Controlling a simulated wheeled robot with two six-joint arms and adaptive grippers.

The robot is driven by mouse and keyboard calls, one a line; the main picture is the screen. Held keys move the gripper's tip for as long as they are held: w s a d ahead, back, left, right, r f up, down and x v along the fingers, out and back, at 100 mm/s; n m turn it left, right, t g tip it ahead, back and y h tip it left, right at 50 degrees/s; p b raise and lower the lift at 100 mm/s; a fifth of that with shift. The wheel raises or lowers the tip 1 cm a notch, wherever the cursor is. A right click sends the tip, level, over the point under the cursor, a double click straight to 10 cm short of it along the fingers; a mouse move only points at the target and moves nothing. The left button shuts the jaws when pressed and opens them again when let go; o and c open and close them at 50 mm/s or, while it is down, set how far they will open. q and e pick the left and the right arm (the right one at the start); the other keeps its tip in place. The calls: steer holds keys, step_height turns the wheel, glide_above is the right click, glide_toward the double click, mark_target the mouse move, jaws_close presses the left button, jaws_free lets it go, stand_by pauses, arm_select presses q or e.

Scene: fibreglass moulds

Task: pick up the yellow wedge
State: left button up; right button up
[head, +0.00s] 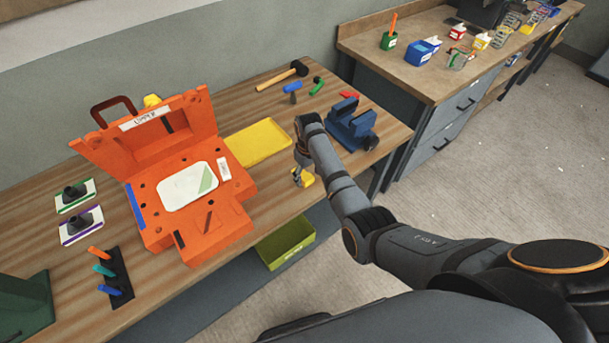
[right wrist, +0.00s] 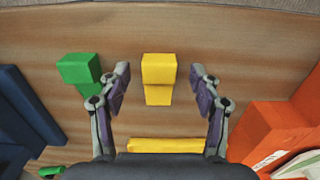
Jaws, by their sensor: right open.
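The yellow wedge (right wrist: 159,72) lies on the wooden table near its front edge, and in the right wrist view it appears between my two fingers. It also shows in the head view (head: 306,180), partly covered by my gripper. My right gripper (right wrist: 160,78) is open, with one finger on each side of the wedge in the picture and a visible gap on both sides. In the head view my right gripper (head: 299,174) is over the table's front part. Whether it is level with the wedge or above it, I cannot tell. My left gripper is not in view.
A green block (right wrist: 80,70) lies left of the wedge in the right wrist view. The orange mould case (head: 205,225), yellow tray (head: 258,142) and blue vise (head: 352,122) stand around my gripper. A green bin (head: 287,243) sits below the table edge.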

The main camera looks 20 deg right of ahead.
steer(key=shift+w+f, duration=0.1)
steer(key=shift+f, duration=0.85)
steer(key=shift+r, duration=0.1)
steer(key=c, duration=1.2)
